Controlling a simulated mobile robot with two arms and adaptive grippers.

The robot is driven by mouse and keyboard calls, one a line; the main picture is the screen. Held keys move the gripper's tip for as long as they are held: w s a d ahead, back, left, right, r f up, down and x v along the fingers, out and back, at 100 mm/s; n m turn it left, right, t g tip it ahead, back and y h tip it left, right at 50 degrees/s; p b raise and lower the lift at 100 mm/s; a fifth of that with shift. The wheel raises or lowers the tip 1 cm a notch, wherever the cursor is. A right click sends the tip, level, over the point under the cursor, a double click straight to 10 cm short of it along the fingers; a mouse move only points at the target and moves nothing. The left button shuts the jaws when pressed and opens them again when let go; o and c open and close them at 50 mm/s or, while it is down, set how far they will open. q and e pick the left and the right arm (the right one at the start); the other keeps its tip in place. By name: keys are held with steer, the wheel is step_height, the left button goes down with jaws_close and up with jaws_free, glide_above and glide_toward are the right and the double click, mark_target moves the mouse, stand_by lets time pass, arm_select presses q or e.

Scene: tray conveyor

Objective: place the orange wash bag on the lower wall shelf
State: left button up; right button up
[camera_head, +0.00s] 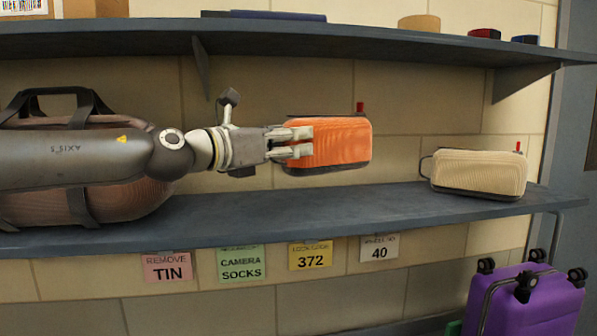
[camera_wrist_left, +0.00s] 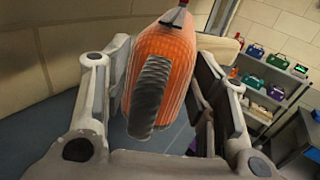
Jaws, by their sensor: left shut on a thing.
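The orange wash bag (camera_head: 343,141) has a dark base and a red tab on top. It is held above the lower wall shelf (camera_head: 330,212), with a gap below it in the head view. My left gripper (camera_head: 300,142) comes in from the left and is shut on the bag's left end. In the left wrist view the orange bag (camera_wrist_left: 165,70) sits between the two fingers of the left gripper (camera_wrist_left: 165,95), its dark ribbed end strip facing the camera. My right gripper is not in view.
A beige wash bag (camera_head: 478,173) stands on the lower shelf at right. A large brown duffel bag (camera_head: 150,195) lies at left, partly behind my arm. The upper shelf (camera_head: 300,40) runs overhead. The lower shelf is clear between the bags. A purple suitcase (camera_head: 530,305) stands below right.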

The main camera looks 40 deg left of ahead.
mark_target(286, 160)
arm_select(q)
steer(key=w+f, duration=0.1)
steer(key=w+f+p, duration=0.1)
steer(key=w+f, duration=0.1)
steer(key=shift+f, duration=0.3)
steer(key=shift+w+a+f, duration=0.1)
steer(key=shift+w+f, duration=0.05)
steer(key=shift+f, duration=0.1)
steer(key=shift+w+f, duration=0.25)
steer(key=shift+f, duration=0.1)
step_height(286, 160, down, 3)
steer(key=shift+r+p, duration=0.1)
steer(key=shift+p, duration=0.45)
steer(key=shift+f, duration=0.2)
steer(key=o, duration=1.6)
steer(key=shift+f, duration=0.1)
steer(key=shift+o, duration=0.2)
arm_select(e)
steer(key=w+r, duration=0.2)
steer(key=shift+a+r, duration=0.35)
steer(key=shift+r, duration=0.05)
arm_select(q)
steer(key=shift+s, duration=0.15)
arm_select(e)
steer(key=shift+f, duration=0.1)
